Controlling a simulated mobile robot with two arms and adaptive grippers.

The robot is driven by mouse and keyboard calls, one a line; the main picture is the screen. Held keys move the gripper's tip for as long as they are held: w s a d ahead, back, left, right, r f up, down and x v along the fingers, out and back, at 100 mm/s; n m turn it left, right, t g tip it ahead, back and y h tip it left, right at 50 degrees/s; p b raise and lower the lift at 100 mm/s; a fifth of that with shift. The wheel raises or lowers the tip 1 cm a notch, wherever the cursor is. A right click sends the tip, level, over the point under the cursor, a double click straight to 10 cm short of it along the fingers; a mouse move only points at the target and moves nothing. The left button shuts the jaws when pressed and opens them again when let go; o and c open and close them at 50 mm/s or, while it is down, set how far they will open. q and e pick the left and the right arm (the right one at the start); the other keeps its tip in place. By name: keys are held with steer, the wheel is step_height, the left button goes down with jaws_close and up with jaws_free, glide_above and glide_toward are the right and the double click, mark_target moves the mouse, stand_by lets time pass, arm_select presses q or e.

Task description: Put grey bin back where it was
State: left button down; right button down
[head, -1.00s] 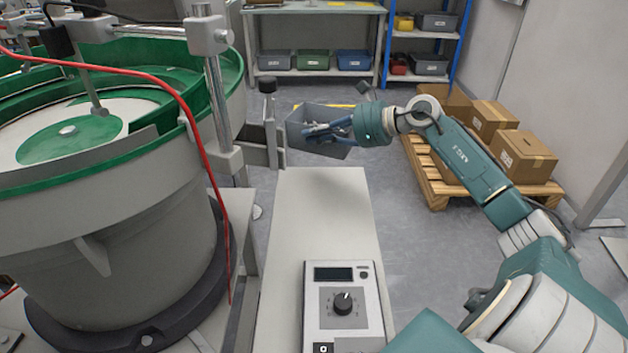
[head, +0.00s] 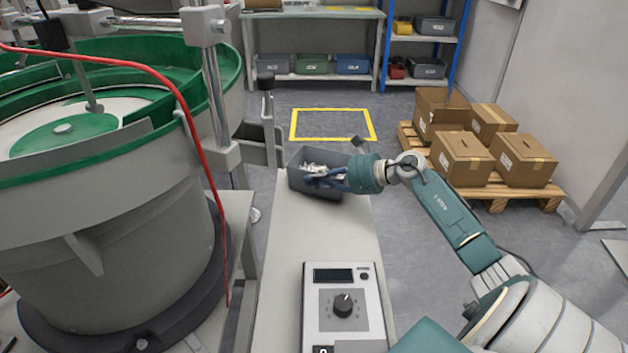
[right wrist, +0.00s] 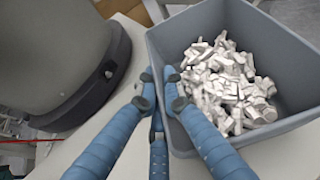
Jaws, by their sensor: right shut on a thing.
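The grey bin (head: 316,184) is at the far end of the light grey bench (head: 320,240) in the head view. It holds a heap of small silvery white parts, which also shows in the right wrist view (right wrist: 228,84). My right gripper (head: 318,180) reaches it from the right and is shut on its near wall (right wrist: 245,139). The bin is roughly level; whether its base touches the bench is hard to tell. My left gripper is not in view.
A yellow floor rectangle (head: 333,138) lies empty beyond the bench. A large green-rimmed bowl feeder (head: 110,215) stands left. A control box (head: 344,304) sits on the near bench. A pallet with cartons (head: 463,158) is at right. More bins stand on the back shelf (head: 314,77).

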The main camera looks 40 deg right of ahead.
steer(key=c, duration=2.3)
jaws_free()
steer(key=shift+f, duration=0.1)
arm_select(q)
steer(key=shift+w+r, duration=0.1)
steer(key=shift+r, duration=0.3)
arm_select(e)
steer(key=o, duration=0.4)
